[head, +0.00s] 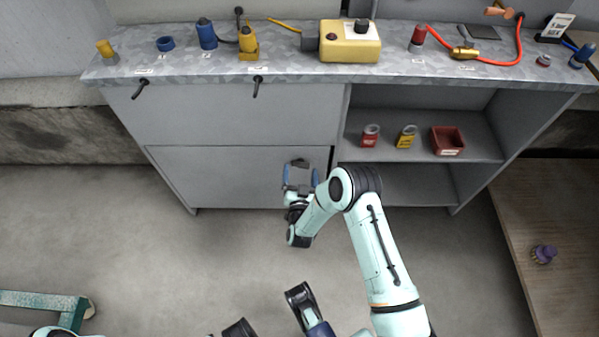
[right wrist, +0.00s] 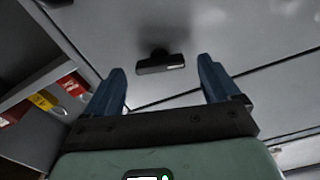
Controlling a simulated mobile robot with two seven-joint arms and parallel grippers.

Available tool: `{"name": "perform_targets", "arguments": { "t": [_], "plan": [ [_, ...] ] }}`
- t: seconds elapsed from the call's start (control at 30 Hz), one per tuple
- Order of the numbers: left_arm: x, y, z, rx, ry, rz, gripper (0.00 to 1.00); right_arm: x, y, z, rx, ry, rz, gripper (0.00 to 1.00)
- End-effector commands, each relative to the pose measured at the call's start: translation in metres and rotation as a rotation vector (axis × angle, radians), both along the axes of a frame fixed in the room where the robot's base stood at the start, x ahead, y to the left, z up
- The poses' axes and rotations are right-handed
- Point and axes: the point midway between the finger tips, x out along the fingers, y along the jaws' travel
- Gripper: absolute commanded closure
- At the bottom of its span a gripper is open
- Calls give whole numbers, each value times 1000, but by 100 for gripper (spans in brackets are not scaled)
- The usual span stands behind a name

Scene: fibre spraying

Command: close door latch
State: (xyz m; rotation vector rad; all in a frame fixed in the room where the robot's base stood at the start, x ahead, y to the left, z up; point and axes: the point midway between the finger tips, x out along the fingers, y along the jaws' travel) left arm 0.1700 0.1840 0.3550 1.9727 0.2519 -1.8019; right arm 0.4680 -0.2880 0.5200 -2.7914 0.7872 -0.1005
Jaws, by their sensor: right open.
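The door latch is a small black piece on the grey cabinet front; in the right wrist view the latch (right wrist: 162,65) stands out from the panel on a short post. It also shows as a dark spot just beyond my fingers in the head view (head: 298,162). My right gripper (head: 301,174) is open in front of the lower cabinet door (head: 220,172). In the right wrist view its blue fingers (right wrist: 166,85) stand either side of the latch, apart from it, with nothing between the tips. Dark parts of mine at the bottom edge may belong to my left gripper; its jaws are unclear.
Open shelves right of the door hold a red can (head: 370,136), a yellow can (head: 406,137) and a red bin (head: 447,140). The worktop (head: 290,72) carries a yellow box (head: 350,42) and several fittings. A wooden surface (head: 550,200) lies at right. Floor at left is mostly clear.

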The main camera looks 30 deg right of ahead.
Motion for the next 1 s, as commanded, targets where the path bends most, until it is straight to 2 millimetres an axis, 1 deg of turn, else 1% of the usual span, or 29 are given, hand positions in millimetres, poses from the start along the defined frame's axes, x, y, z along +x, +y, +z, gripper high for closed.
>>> {"name": "perform_targets", "arguments": {
  "t": [0.03,0.17,0.43,0.47,0.5,0.57,0.6,0.63,0.77,1.0],
  "plan": [
    [-3,1,-3,-1,10,1,100,4,-3,-1,-1,-1,0,11],
    [-7,1,-6,-2,23,2,100,10,-7,0,0,1,0,11],
    [-8,1,-6,-2,27,2,100,11,-7,0,0,2,0,11],
    [-8,1,-6,-2,27,2,100,11,-7,0,0,1,0,14],
    [-8,1,-6,-2,26,3,100,11,-7,0,0,1,0,27],
    [-8,1,-6,-2,26,3,100,11,-7,0,0,1,0,46],
    [-8,1,-6,-2,26,3,100,11,-7,0,0,1,0,59],
    [-8,1,-6,-2,26,3,100,11,-7,0,0,1,0,67],
    [-7,1,-5,-1,23,2,100,11,-7,0,-12,9,1,67],
    [9,-2,9,1,-29,-2,100,11,-6,1,-201,124,2,67]
  ]
}}
